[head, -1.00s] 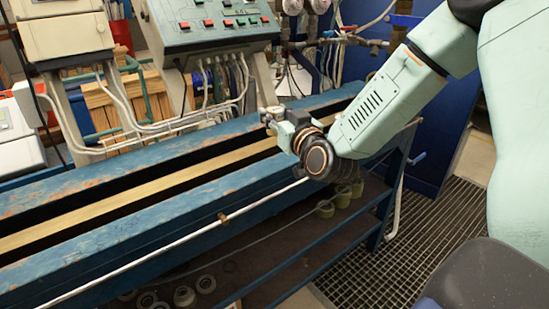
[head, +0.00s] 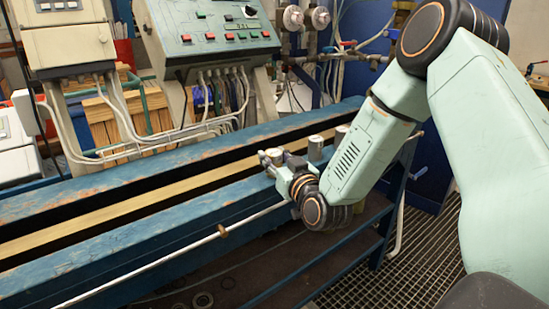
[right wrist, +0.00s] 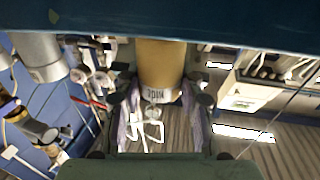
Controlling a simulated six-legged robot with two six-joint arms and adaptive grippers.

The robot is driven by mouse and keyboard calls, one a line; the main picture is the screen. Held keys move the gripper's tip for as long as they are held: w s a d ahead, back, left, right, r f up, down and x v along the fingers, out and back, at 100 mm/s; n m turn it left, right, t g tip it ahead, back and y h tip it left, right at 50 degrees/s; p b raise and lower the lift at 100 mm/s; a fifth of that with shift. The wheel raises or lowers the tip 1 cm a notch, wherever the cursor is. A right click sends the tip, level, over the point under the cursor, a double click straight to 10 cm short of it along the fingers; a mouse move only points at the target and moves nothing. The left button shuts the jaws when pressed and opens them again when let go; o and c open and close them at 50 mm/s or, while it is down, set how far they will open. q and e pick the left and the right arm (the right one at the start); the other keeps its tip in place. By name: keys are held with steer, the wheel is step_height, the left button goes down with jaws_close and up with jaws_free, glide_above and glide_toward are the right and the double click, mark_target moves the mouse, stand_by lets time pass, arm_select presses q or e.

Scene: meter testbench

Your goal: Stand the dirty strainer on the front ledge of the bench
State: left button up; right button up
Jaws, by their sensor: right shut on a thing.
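The strainer, a tan cylinder (right wrist: 160,62) with a pale lettered band, is between the fingers of my right gripper (right wrist: 160,112) in the right wrist view. The gripper is shut on it. In the head view my right gripper (head: 274,160) is at the blue front ledge (head: 190,215) of the bench, and the strainer is mostly hidden by the fingers. In the wrist view its far end meets the blue edge; I cannot tell whether it touches the ledge or is just above it. My left gripper is not in view.
A grey metal cylinder (head: 315,149) stands close to the right of my gripper; another (head: 341,133) is farther right, partly behind my arm. The ledge is clear to the left. A white rod (head: 160,260) runs along the bench front. A control panel (head: 215,30) stands behind.

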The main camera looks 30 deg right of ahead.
steer(key=o, duration=0.9)
steer(key=shift+d+f, duration=0.15)
steer(key=o, duration=0.3)
